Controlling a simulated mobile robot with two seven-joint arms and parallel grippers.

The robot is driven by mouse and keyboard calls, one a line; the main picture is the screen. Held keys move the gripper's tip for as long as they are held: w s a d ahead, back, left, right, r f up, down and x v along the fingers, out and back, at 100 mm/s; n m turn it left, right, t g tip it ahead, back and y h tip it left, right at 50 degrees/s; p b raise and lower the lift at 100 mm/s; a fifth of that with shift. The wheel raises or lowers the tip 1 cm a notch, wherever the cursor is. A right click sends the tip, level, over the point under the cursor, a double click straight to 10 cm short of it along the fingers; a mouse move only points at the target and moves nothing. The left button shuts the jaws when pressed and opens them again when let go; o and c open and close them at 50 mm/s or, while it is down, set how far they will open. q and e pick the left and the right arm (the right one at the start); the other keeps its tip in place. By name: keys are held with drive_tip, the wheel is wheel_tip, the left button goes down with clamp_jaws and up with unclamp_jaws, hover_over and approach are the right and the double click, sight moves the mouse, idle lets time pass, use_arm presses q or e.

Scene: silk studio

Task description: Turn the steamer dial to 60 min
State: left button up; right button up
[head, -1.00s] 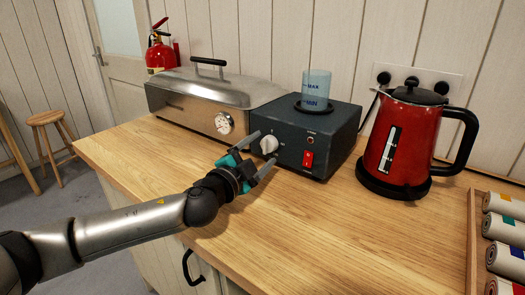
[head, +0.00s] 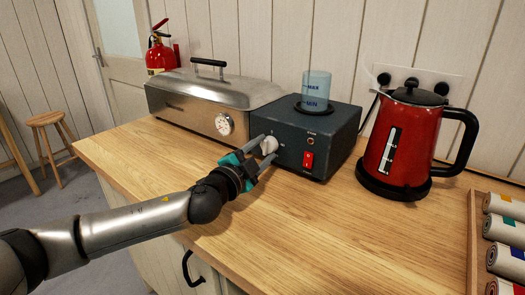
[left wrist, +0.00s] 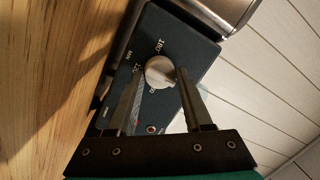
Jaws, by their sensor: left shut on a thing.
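The steamer (head: 304,135) is a dark box on the wooden counter with a clear water tank (head: 316,88) on top. Its pale round dial (head: 270,144) is on the front, left of a red switch (head: 308,159). My left gripper (head: 266,149) is shut on the dial, one finger on either side. The dial also shows in the left wrist view (left wrist: 160,72), between the fingers, with printed numbers around it. One reads 180; others are partly hidden by a finger. I cannot tell exactly where the dial points. My right gripper is out of view.
A long lidded metal pan (head: 212,100) with a gauge stands left of the steamer. A red kettle (head: 405,148) stands to the right. Rolled cloths (head: 504,228) lie in a wooden tray at the right edge. The counter's front (head: 330,225) is clear.

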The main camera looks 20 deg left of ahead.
use_arm(q)
clamp_jaws()
